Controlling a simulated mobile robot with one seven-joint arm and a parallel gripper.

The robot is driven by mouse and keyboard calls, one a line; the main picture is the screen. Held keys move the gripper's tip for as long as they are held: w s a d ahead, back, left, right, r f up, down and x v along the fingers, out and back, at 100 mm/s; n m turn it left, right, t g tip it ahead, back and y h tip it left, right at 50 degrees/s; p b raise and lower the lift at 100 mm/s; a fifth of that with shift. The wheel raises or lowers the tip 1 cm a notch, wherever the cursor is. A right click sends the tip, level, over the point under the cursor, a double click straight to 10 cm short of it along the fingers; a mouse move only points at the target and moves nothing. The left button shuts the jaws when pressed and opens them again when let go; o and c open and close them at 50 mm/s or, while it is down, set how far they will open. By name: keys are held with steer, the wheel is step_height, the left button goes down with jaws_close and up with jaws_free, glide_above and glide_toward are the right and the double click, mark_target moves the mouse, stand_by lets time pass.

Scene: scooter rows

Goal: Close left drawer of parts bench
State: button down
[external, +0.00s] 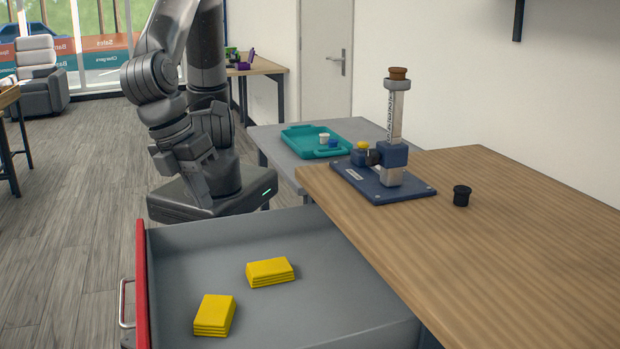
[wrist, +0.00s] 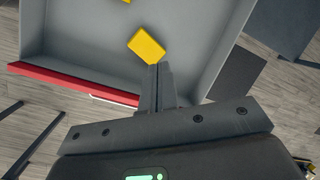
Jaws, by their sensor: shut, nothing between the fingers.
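The parts bench (external: 480,200) has a wooden top. Its grey drawer (external: 330,295) is pulled far out, with a red front (external: 141,285) and a metal handle (external: 126,303) on the left side. Two yellow stacks, one nearer (external: 214,315) and one farther (external: 270,271), lie inside. In the wrist view my gripper (wrist: 160,68) is shut and empty, its fingertips over the drawer beside a yellow stack (wrist: 146,44). The red front (wrist: 70,82) and a strip of the handle (wrist: 114,100) show left of the fingers. The fingers are not clear in the external view.
On the bench top stand a blue-based press (external: 385,180) and a black cup (external: 461,196). A grey table with a teal tray (external: 300,140) stands behind the bench. The wooden floor (external: 70,200) left of the drawer is clear; a grey armchair (external: 38,75) is far off.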

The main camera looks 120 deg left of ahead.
steer(key=s+d+f+m, duration=0.7)
steer(key=s+d+f, duration=0.4)
steer(key=s+d, duration=0.3)
steer(key=x, duration=1)
steer(key=shift+a+r+t+y, duration=0.2)
steer(key=shift+a+t+y, duration=0.15)
steer(key=shift+t+y, duration=0.05)
steer(key=shift+w, duration=0.15)
glide_above(331, 296)
steer(key=shift+w, duration=0.1)
